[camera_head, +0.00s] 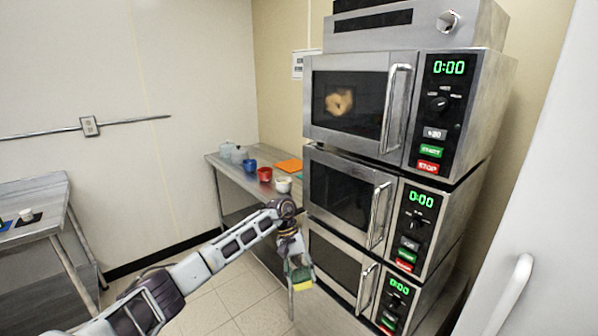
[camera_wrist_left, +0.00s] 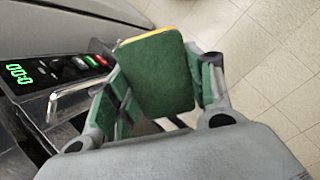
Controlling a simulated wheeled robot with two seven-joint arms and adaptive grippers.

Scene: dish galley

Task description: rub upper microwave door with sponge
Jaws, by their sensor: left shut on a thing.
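The upper microwave door (camera_head: 350,98) is closed at the top of a stack of three microwaves, with a pale brown item visible behind its window and a vertical handle (camera_head: 394,108) on its right. My left gripper (camera_head: 299,277) hangs low, in front of the lower part of the stack, well below the upper door. It is shut on a sponge (camera_head: 302,285), yellow and green. In the left wrist view the sponge (camera_wrist_left: 158,75) shows its dark green face between the fingers. The sponge is apart from the upper door. My right gripper is out of view.
The middle microwave (camera_head: 338,188) and bottom microwave (camera_head: 335,265) have protruding handles. A metal table (camera_head: 228,172) left of the stack holds a blue cup (camera_head: 250,165), a red cup (camera_head: 264,174) and an orange board (camera_head: 289,166). A white door with a handle (camera_head: 516,295) stands at right.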

